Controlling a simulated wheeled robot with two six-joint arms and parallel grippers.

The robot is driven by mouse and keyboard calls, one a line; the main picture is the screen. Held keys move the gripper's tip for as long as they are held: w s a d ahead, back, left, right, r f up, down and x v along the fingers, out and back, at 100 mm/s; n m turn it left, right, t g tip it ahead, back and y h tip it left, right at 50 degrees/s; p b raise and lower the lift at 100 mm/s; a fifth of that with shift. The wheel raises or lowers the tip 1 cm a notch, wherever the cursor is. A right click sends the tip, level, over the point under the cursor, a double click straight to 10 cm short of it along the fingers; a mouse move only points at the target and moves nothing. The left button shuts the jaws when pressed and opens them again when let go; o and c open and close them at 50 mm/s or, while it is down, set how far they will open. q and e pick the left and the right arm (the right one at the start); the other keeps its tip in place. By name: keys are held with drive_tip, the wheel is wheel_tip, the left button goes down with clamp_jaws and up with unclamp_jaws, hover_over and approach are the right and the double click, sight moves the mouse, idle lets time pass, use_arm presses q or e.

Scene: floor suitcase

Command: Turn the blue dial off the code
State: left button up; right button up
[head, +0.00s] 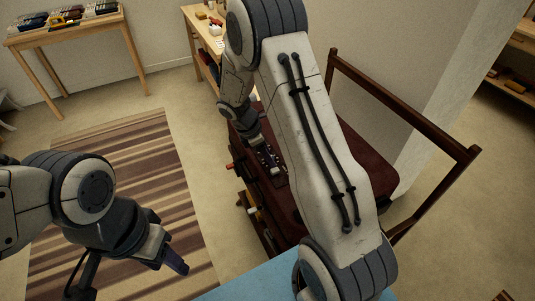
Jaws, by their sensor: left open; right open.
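I cannot make out a blue dial in the head view. My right arm spans the middle of the picture and hides much of a dark red-brown piece with a flat top (352,150). My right gripper (270,160) points down at the left part of this piece. It is open, and I cannot tell whether it touches anything. My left gripper (177,264) is open and empty at the lower left, over the floor and striped rug and apart from the piece.
A dark wooden frame (400,100) rises at the piece's right. Small red and pale parts stick out at its left side. A striped rug (130,170) lies left. A wooden table (65,35) with trays stands at the back left. A blue surface (250,283) shows at the bottom.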

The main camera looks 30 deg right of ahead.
clamp_jaws()
drive_tip(key=shift+r, duration=0.1)
drive_tip(key=m+g+p, duration=0.1)
drive_tip(key=m+p, duration=0.1)
drive_tip(key=m, duration=0.1)
drive_tip(key=shift+w+r, duration=0.1)
drive_tip(key=shift+w, duration=0.05)
drive_tip(key=m+g+y+p, duration=0.1)
drive_tip(key=m+p, duration=0.1)
drive_tip(key=m, duration=0.1)
drive_tip(key=shift+w+d+m, duration=0.1)
drive_tip(key=shift+d+m, duration=0.05)
drive_tip(key=shift+m, duration=0.15)
drive_tip(key=m+g+y+p, duration=0.1)
drive_tip(key=m, duration=0.2)
drive_tip(key=shift+w+d, duration=0.1)
drive_tip(key=shift+d, duration=0.05)
drive_tip(key=shift+d+m+g+y+p, duration=0.15)
drive_tip(key=shift+m+y, duration=0.3)
drive_tip(key=shift+m, duration=0.65)
drive_tip(key=shift+a+m+g+y+p, duration=0.2)
drive_tip(key=shift+m+y, duration=0.25)
drive_tip(key=shift+m, duration=0.65)
drive_tip(key=shift+d, duration=0.2)
